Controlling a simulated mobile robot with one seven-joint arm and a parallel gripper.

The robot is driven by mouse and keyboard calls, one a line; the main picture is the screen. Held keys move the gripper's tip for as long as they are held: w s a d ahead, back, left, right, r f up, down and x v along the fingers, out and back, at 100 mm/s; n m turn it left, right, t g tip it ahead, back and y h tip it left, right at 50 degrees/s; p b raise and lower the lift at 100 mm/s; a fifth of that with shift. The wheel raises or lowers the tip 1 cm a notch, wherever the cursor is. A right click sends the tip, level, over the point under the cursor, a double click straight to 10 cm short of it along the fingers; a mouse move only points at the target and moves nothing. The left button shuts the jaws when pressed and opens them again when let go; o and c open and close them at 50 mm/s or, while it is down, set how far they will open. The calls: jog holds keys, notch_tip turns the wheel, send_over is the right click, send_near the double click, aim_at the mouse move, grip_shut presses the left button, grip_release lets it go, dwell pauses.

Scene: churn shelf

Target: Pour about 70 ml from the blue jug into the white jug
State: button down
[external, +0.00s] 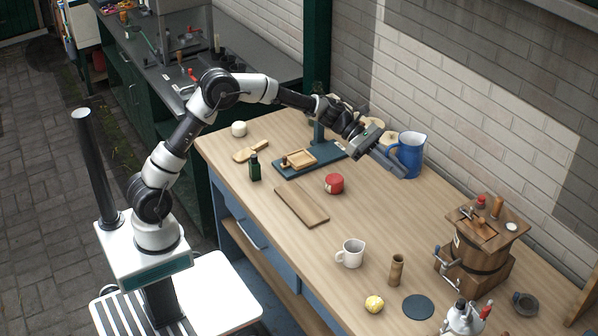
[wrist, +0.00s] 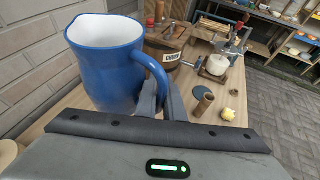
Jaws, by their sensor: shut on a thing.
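The blue jug (external: 409,154) stands upright at the back of the wooden table, near the brick wall. It also fills the left of the wrist view (wrist: 105,65), where its white inside shows at the rim but no liquid can be made out. My gripper (external: 400,172) is shut on the jug's handle, and the wrist view shows the fingers (wrist: 162,105) at the handle's lower part. The white jug (external: 351,254) stands upright near the table's front edge, to the left of and nearer than the blue jug. What it holds cannot be seen.
A wooden churn (external: 478,250) stands at the right. A bamboo cup (external: 396,270), a yellow ball (external: 374,304) and a dark round mat (external: 418,307) lie near the white jug. The table's middle is clear.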

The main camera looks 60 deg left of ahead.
jog(key=s+d+r+n+t+y+b, duration=0.1)
jog(key=s+d+n+t+b, duration=0.1)
jog(key=s+d+b, duration=0.5)
jog(key=s+d+n+t+y+b, duration=0.2)
jog(key=s+d, duration=0.3)
jog(key=d, duration=0.6)
jog(key=s+a+f+n+t+y+b, duration=0.1)
jog(key=s+n+t+y+b, duration=0.45)
jog(key=s, duration=1.35)
notch_tip(320, 180, down, 20)
jog(key=g+h+b, duration=0.1)
jog(key=g, duration=0.1)
jog(key=shift+s+a+h, duration=0.25)
jog(key=shift+s+h, duration=0.1)
jog(key=shift+s+a+r, duration=0.1)
jog(key=shift+r, duration=0.1)
